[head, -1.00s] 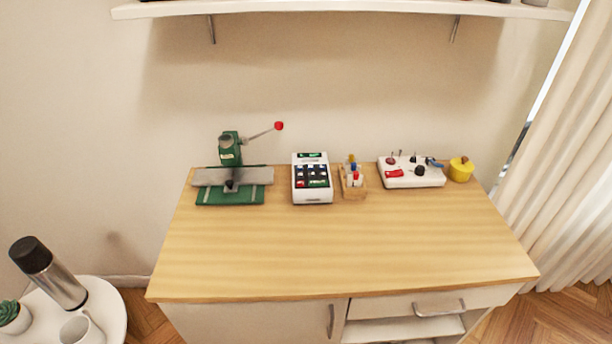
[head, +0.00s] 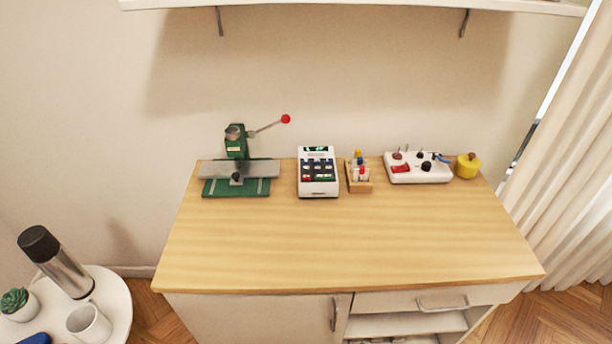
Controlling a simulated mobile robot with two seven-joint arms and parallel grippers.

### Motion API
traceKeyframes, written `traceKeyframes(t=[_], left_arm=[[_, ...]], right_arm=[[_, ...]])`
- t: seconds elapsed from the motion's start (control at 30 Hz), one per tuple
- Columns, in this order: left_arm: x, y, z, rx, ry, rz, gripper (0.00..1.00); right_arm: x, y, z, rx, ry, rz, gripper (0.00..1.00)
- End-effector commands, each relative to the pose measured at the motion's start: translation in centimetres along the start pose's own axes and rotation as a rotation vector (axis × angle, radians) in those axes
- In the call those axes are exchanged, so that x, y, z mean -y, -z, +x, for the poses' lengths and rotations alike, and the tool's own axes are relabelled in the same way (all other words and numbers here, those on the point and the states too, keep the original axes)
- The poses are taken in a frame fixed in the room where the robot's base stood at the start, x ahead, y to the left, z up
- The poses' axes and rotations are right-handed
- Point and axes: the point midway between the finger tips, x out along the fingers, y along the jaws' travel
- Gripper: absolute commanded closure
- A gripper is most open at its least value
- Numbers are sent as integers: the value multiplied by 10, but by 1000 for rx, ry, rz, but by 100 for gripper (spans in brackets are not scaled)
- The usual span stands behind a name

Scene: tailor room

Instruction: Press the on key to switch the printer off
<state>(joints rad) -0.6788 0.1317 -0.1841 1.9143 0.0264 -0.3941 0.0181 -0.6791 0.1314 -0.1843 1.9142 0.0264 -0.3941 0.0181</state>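A small white machine (head: 318,188) with a dark keypad stands near the back middle of the wooden cabinet top. It looks like the printer. It has a small dark green display at its top, rows of dark keys, a red key at lower left and a green key at lower right. The key labels are too small to read. Neither of my grippers shows in the head view.
A green press (head: 237,170) with a red-knobbed lever stands left of the machine. A wooden holder (head: 360,186), a white control box (head: 418,175) and a yellow pot (head: 467,166) stand right. The cabinet top's front (head: 340,250) is clear. A round white table (head: 115,312) holds a flask (head: 62,268).

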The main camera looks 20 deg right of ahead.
Motion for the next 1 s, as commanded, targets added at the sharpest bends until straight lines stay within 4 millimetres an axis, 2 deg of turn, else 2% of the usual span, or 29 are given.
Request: traceKeyframes(t=[0.07,0.7,0.73,1.0], left_arm=[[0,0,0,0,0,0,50],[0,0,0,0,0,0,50],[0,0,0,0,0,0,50],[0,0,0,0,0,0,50]], right_arm=[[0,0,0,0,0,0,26],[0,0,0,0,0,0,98],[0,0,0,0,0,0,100],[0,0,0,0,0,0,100]])
